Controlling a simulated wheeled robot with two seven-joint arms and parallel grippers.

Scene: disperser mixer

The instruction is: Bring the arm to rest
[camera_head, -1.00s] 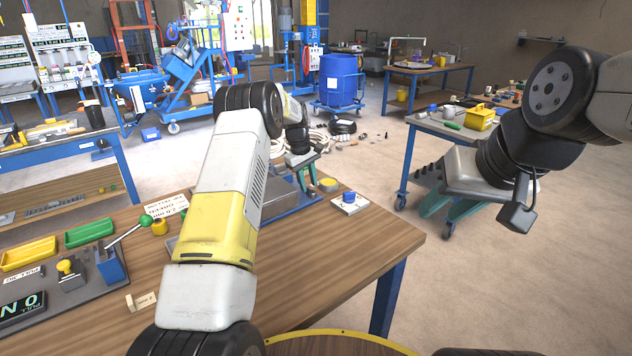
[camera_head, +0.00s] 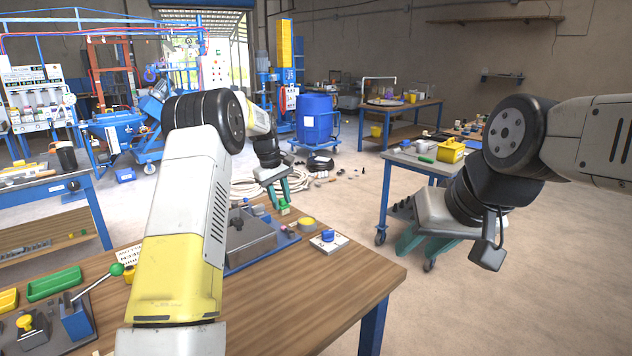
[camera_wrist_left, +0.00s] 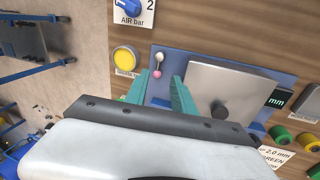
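My left arm reaches over the wooden table from the left. In the head view my left gripper (camera_head: 280,192) is above the table's far side, fingers pointing down. In the left wrist view its two teal fingers (camera_wrist_left: 160,92) are apart with nothing between them. Past their tips lie a blue panel (camera_wrist_left: 162,58) with a small lever and a grey metal box (camera_wrist_left: 218,92). My right gripper (camera_head: 424,246) hangs over open floor at the right, in front of a side table. Its teal fingers look apart, with no object seen between them.
The wooden table (camera_head: 330,285) holds a green tray (camera_head: 54,283), a green-knobbed lever (camera_head: 92,285) and a dial plate (camera_head: 328,241). A yellow button (camera_wrist_left: 125,59) is near my left fingers. A side table with a yellow box (camera_head: 451,151) stands behind my right gripper. A blue drum (camera_head: 315,120) stands further back.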

